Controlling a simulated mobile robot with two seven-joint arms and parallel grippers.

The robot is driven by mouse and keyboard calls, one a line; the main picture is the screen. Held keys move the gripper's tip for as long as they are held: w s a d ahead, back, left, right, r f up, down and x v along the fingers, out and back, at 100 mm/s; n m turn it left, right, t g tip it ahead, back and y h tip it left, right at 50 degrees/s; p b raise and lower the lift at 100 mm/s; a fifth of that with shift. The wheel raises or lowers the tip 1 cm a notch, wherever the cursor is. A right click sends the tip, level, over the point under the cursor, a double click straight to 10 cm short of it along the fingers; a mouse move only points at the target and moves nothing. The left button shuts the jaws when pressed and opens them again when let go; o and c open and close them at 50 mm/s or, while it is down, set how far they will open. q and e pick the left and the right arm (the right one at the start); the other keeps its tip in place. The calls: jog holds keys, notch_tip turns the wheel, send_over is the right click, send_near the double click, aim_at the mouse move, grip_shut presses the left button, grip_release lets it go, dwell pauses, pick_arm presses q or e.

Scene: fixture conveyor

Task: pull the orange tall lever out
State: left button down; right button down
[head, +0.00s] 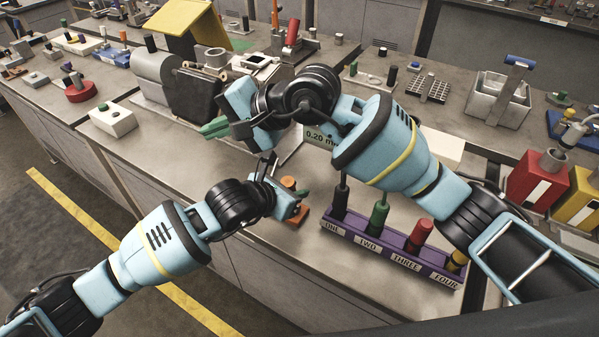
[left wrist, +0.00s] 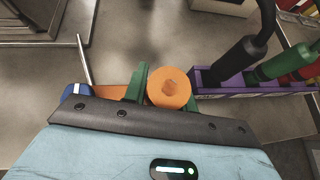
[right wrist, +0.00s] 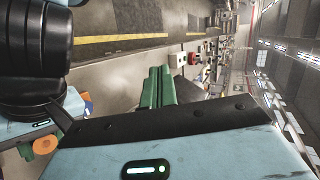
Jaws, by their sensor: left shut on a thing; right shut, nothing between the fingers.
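The orange lever's round knob (head: 288,182) stands on the near part of the bench, above an orange base (head: 299,217). My left gripper (head: 298,194) is shut on the orange knob; in the left wrist view the knob (left wrist: 168,88) sits between the green fingers. The lever's shaft is hidden beneath the knob and gripper. My right gripper (head: 215,128) is shut and empty, over the bench to the left of the lever. Its green fingers lie together in the right wrist view (right wrist: 158,88). The knob also shows there (right wrist: 45,145), at lower left.
A purple rack (head: 390,258) with black, green, red and yellow handles stands close right of the lever. A blue piece (left wrist: 77,90) with a thin metal rod is beside the orange base. A white box (head: 113,119) with a green button stands left. Bare bench lies between.

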jog(key=w+d+n+h, duration=0.1)
jog(key=w+d+h, duration=0.2)
jog(key=w, duration=0.2)
jog(key=d+f+m+g+h, duration=0.2)
jog(key=d+m+h, duration=0.15)
jog(key=d, duration=0.45)
jog(key=d+f+m+g+h, duration=0.2)
jog(key=d+f+m+h, duration=0.1)
jog(key=d+h, duration=0.3)
notch_tip(320, 180, down, 10)
jog(key=s+a+y, duration=0.1)
jog(key=s+a, duration=0.1)
jog(key=shift+a+f, duration=0.15)
jog(key=shift+f, duration=0.05)
jog(key=shift+s+y, duration=0.1)
jog(key=shift+y, duration=0.15)
